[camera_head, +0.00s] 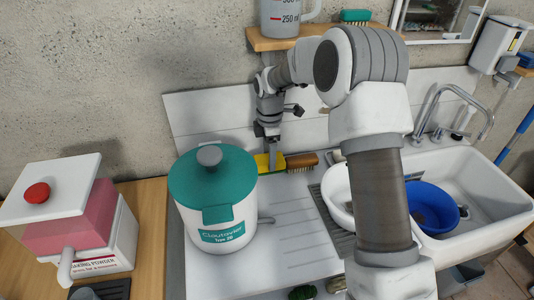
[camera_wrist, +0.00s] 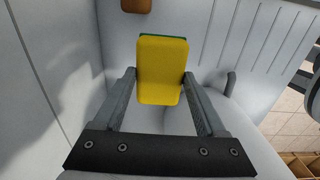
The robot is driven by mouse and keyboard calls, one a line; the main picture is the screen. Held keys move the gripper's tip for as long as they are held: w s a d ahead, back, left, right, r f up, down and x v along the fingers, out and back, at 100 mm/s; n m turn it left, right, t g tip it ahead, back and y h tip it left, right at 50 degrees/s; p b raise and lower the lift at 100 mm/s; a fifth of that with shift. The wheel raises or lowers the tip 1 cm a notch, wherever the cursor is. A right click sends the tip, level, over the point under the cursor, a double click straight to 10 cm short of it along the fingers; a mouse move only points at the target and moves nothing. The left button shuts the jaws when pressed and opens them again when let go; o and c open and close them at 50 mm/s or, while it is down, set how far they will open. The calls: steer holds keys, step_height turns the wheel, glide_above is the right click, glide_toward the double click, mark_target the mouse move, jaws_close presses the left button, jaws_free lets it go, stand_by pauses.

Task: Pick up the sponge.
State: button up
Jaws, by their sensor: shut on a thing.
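The sponge (camera_wrist: 162,72) is yellow with a green layer along its far edge. In the wrist view it stands between the two fingers of my gripper (camera_wrist: 158,78), which is shut on it. In the head view the sponge (camera_head: 262,162) shows as a small yellow patch behind the autoclave pot, partly hidden by my gripper (camera_head: 272,160). It is close to the draining surface by the back wall; I cannot tell whether it touches the surface.
A white autoclave pot (camera_head: 228,228) with a teal lid stands close in front of the sponge. A brown brush (camera_head: 302,160) lies just right of it. A shelf (camera_head: 270,42) with a measuring jug (camera_head: 284,18) is above. A sink (camera_head: 485,190) holding a blue bowl (camera_head: 440,192) is at the right.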

steer(key=s+d+b, duration=0.1)
steer(key=s+d, duration=0.2)
steer(key=s, duration=1.2)
steer(key=shift+s, duration=0.35)
steer(key=shift+d, duration=0.1)
steer(key=o, duration=0.6)
steer(key=c, duration=0.5)
